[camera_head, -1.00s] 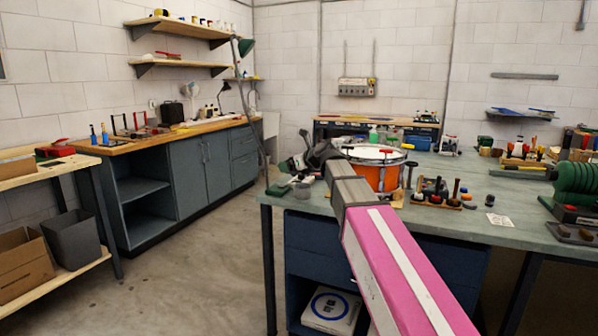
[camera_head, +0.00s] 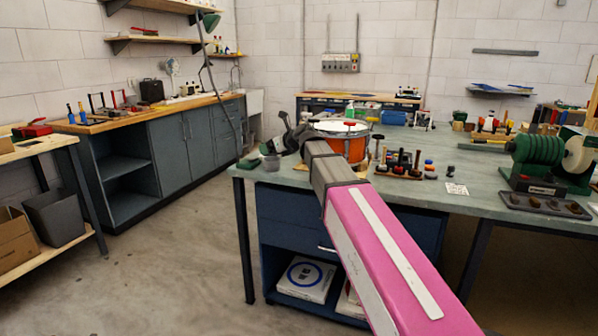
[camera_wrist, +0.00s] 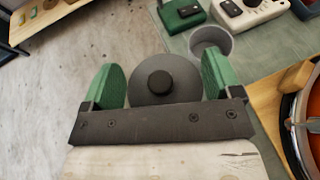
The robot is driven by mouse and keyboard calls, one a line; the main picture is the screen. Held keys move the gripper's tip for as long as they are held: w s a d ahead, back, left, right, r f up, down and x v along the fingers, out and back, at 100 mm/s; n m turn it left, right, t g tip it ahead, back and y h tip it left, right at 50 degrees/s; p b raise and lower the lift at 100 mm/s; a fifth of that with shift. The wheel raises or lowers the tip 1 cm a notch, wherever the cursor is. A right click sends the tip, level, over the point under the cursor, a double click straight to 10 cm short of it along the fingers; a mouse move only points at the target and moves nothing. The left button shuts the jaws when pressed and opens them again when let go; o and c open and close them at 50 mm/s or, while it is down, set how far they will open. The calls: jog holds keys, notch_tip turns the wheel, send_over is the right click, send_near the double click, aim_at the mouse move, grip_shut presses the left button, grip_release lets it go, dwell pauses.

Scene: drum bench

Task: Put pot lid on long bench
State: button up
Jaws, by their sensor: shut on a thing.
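The pot lid (camera_wrist: 178,88) is a dark grey disc with a black knob. In the wrist view it sits between the two green fingers of my gripper (camera_wrist: 162,82), which is shut on it. In the head view my gripper (camera_head: 284,141) is at the left end of the grey-green bench (camera_head: 476,184), beside the drum; the lid cannot be made out clearly there. A long wood-topped bench (camera_head: 153,111) with dark cabinets runs along the left wall. I cannot tell which of these the task calls the long bench.
An orange drum (camera_head: 352,147) stands right of my gripper. A grey cup (camera_wrist: 211,41) lies just beyond the lid. Tool racks and a green machine (camera_head: 538,152) fill the grey-green bench's right side. Open floor (camera_head: 180,245) lies between the benches.

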send_over(293, 174)
notch_tip(293, 174, down, 6)
jog(key=shift+w+f, duration=0.1)
jog(key=shift+f, duration=1.9)
jog(key=shift+f, duration=0.45)
jog(key=shift+f, duration=0.2)
jog(key=o, duration=0.7)
jog(key=shift+f, duration=0.1)
jog(key=shift+r, duration=0.4)
jog(key=v, duration=1.2)
jog(key=shift+d+r, duration=0.1)
jog(key=shift+r, duration=0.2)
